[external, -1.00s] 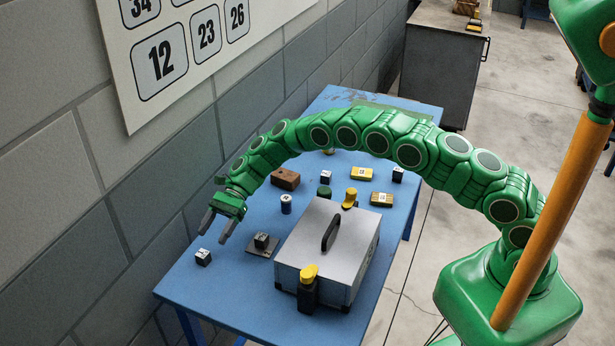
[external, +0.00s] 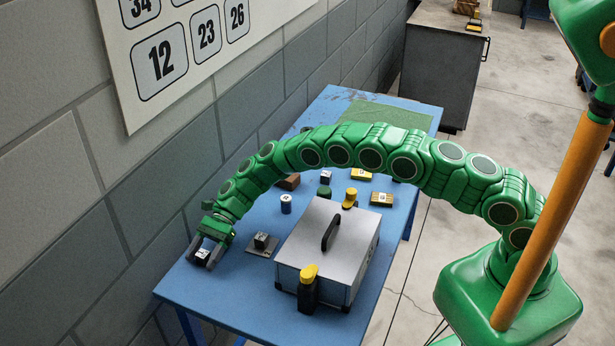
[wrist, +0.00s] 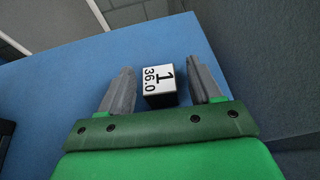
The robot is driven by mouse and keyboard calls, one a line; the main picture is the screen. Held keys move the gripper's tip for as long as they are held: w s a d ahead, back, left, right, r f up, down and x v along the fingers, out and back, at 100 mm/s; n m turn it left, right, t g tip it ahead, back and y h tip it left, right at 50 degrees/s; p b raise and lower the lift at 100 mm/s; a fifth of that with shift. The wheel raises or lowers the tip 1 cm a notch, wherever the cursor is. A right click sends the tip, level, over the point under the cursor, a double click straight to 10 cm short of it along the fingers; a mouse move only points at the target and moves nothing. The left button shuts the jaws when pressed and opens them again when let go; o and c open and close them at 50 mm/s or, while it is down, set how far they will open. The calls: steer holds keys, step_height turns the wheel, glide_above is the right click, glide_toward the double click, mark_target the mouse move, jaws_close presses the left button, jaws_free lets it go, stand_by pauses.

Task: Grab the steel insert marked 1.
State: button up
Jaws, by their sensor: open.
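The steel insert marked 1 (wrist: 159,80) is a small dark block with a white top label reading "1" and "36.0". In the wrist view it sits on the blue table between my open gripper's fingers (wrist: 162,88), with a gap on each side. In the external view the insert (external: 202,254) is at the near left of the table, and my gripper (external: 206,252) is down around it. The fingers partly hide it there.
Another dark block (external: 261,240) stands on a grey plate right of my gripper. A grey case (external: 312,250) with a black handle and a black bottle with a yellow cap (external: 308,290) are further right. The wall (external: 100,240) is close on the left.

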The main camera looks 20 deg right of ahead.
mark_target(204, 254)
steer(key=shift+c, duration=0.3)
jaws_close()
steer(key=shift+r, duration=0.1)
step_height(204, 254, up, 3)
steer(key=shift+r, duration=0.15)
steer(key=shift+s+d+r, duration=0.15)
steer(key=shift+d+r, duration=0.05)
steer(key=shift+d, duration=0.05)
steer(key=s+d+r, duration=0.7)
steer(key=d+r, duration=0.2)
steer(key=d, duration=0.2)
steer(key=shift+d, duration=0.2)
